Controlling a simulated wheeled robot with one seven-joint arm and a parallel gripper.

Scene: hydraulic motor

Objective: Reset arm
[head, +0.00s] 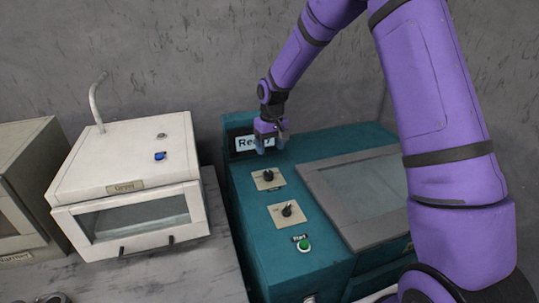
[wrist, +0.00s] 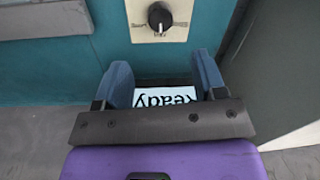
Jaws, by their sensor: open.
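My purple arm reaches over a teal machine (head: 270,223) from the right in the head view. My gripper (head: 270,147) hangs near the machine's back panel, in front of a white display (head: 244,142) that it partly covers. In the wrist view my gripper (wrist: 164,88) is open, with two blue-grey fingers apart and nothing between them. The display (wrist: 165,97) shows "Ready" upside down beyond the fingers. A black knob (wrist: 159,16) on a pale plate lies just past the fingertips. I cannot tell how far the fingers are from the machine.
The machine top carries two dark knobs (head: 287,210), a green button (head: 304,244) and a grey-framed window (head: 365,187). A white oven-like box (head: 122,170) with a blue button stands on a grey bench to the left. A beige box (head: 25,185) is at the far left.

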